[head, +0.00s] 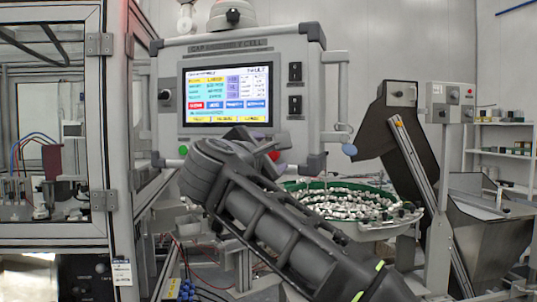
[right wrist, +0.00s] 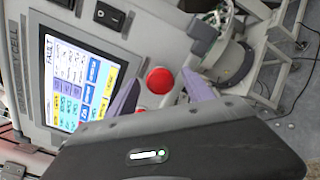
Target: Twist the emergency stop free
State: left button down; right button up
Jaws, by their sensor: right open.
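The red emergency stop (head: 274,155) is a round mushroom button at the lower right of the grey control panel (head: 311,95). In the right wrist view the emergency stop (right wrist: 160,80) shows whole, facing the camera. My right gripper (head: 263,150) is in front of the panel's lower edge, its body hiding part of that edge. In the right wrist view the two purplish fingers of my right gripper (right wrist: 161,88) are spread, one to each side of the button, with gaps between; it holds nothing. Whether the fingertips reach the button's depth is unclear. My left gripper is not in view.
The lit panel screen (head: 228,95) shows a fault heading. Black rocker switches (head: 295,88) sit right of it, and a green button (head: 183,150) is at lower left. A green-rimmed feeder bowl (head: 350,190) full of small parts stands behind my arm. A glazed machine frame (head: 98,130) stands left.

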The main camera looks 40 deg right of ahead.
aim_at(269, 154)
jog(key=b+v, duration=0.1)
jog(key=v, duration=0.3)
jog(key=shift+s+a+f, duration=0.1)
jog(key=shift+s+a, duration=0.15)
jog(key=shift+a, duration=0.1)
jog(key=p+v, duration=0.2)
jog(key=p, duration=0.1)
jog(key=shift+s+a, duration=0.25)
jog(key=shift+a, duration=0.05)
